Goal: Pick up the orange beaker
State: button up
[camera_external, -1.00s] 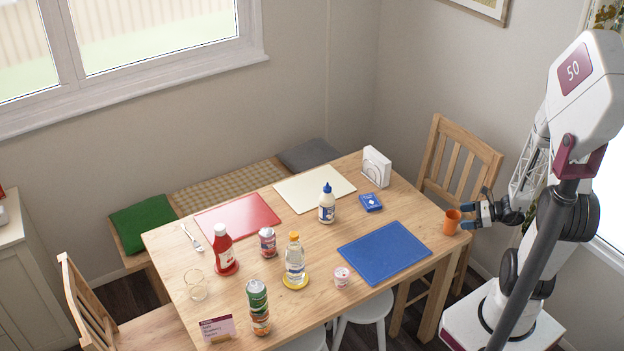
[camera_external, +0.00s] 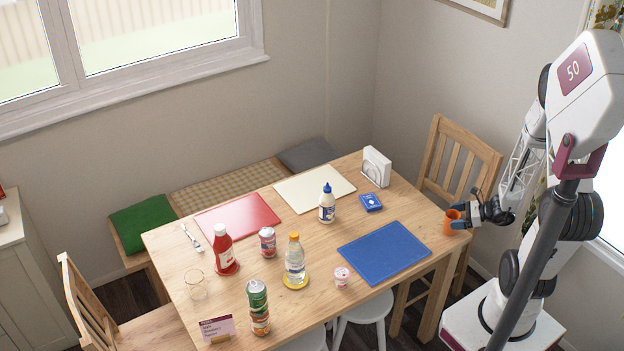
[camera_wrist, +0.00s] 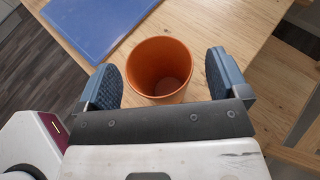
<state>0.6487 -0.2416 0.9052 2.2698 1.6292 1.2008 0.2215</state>
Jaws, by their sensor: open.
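The orange beaker (camera_external: 451,224) stands upright near the right corner of the wooden table, and looks empty in the wrist view (camera_wrist: 160,66). My gripper (camera_external: 458,215) is at the beaker from the right side. In the wrist view my gripper (camera_wrist: 164,82) is open, with one blue pad on the left of the beaker and one on the right. A narrow gap shows between each pad and the beaker's wall. The beaker's lower outside is hidden in the wrist view.
A blue mat (camera_external: 384,253) lies left of the beaker, and also shows in the wrist view (camera_wrist: 96,22). A wooden chair (camera_external: 457,165) is behind the table's right end. Bare table surrounds the beaker.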

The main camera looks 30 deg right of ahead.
jog(key=shift+w+a+f, duration=0.25)
jog(key=shift+w+a, duration=0.2)
jog(key=shift+a, duration=0.05)
dwell(0.4)
jog(key=c, duration=1)
jog(key=shift+o, duration=0.2)
jog(key=shift+r, duration=0.15)
notch_tip(320, 180, up, 10)
dwell(0.4)
